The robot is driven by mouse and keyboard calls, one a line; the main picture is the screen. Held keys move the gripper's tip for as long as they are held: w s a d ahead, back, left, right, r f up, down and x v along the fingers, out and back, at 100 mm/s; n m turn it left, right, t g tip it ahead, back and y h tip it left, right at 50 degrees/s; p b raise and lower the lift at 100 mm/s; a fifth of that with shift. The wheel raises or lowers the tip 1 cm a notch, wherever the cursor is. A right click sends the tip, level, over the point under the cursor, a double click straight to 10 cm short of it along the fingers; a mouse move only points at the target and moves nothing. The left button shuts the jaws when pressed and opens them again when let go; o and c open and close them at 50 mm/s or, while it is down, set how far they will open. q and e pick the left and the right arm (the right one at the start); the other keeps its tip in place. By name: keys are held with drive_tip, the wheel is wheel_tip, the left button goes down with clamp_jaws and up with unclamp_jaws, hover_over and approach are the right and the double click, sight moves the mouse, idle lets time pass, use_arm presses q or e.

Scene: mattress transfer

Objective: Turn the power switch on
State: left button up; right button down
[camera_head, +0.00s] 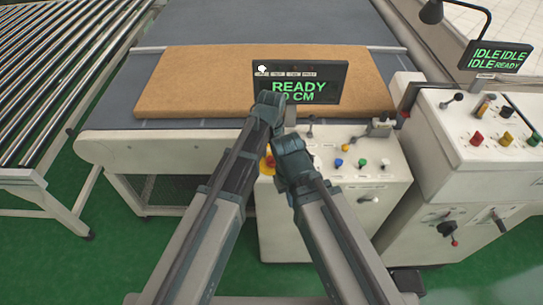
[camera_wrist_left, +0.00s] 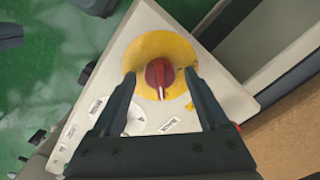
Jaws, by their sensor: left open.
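The power switch is a red rotary knob (camera_wrist_left: 158,78) on a round yellow plate (camera_wrist_left: 150,47), seen in the left wrist view. Its pointer has a pale tip. My left gripper (camera_wrist_left: 160,74) is open, with one finger on each side of the knob in the picture. I cannot tell whether either finger touches it. In the head view, part of the yellow plate (camera_head: 266,166) shows between my arms on the white control box (camera_head: 340,200). My left gripper (camera_head: 268,108) is above that box. My right arm ends beside it, and its jaws cannot be made out.
A dark display (camera_head: 300,85) reading READY stands behind the box, before a tan mattress (camera_head: 200,75) on a conveyor. Small buttons and levers sit right of the switch. Another white console (camera_head: 480,130) stands at the right. Roller conveyor (camera_head: 50,70) lies at the left.

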sight(270, 157)
use_arm(q)
wheel_tip(270, 157, up, 14)
drive_tip(key=p, duration=1.3)
drive_tip(key=shift+f, duration=0.25)
drive_tip(key=s+a+n, duration=0.5)
drive_tip(key=s+a, duration=0.1)
drive_tip(key=a, duration=0.3)
drive_tip(key=s+a+n, duration=0.4)
drive_tip(key=s+a, duration=0.1)
drive_tip(key=a, duration=0.3)
drive_tip(key=s+d+f+m+y+b, duration=0.1)
drive_tip(key=s+d+f+m+b, duration=0.2)
drive_tip(key=d+f+b, duration=0.6)
drive_tip(key=s+d, duration=0.2)
drive_tip(key=shift+s+f+m, duration=0.15)
drive_tip(key=shift+s+m, duration=0.15)
